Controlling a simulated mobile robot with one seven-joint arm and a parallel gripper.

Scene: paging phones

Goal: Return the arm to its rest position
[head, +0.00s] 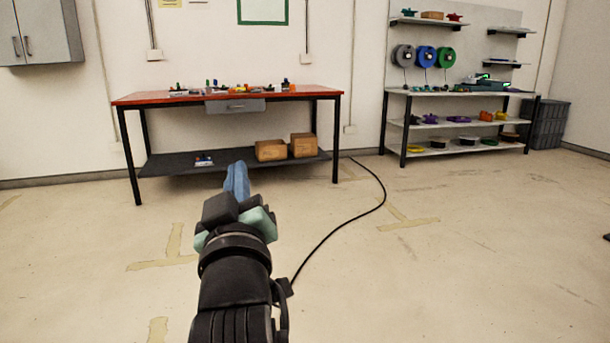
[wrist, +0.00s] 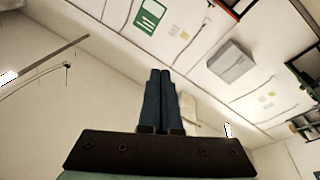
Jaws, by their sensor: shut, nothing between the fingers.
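My gripper (head: 237,178) is in the lower middle of the head view, at the end of my raised arm, with blue fingers pointing away from me toward the table. In the wrist view my gripper (wrist: 160,76) shows its two blue fingers side by side and touching, with nothing between them. The gripper is in free air over the floor, apart from the table and the shelves. The wrist view looks up at the wall and ceiling, tilted.
A red-topped workbench (head: 180,97) with small items on top and two cardboard boxes (head: 270,150) below stands ahead. A shelf unit (head: 455,127) with coloured spools stands at the right. A black cable (head: 340,228) crosses the floor. Floor around my arm is otherwise clear.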

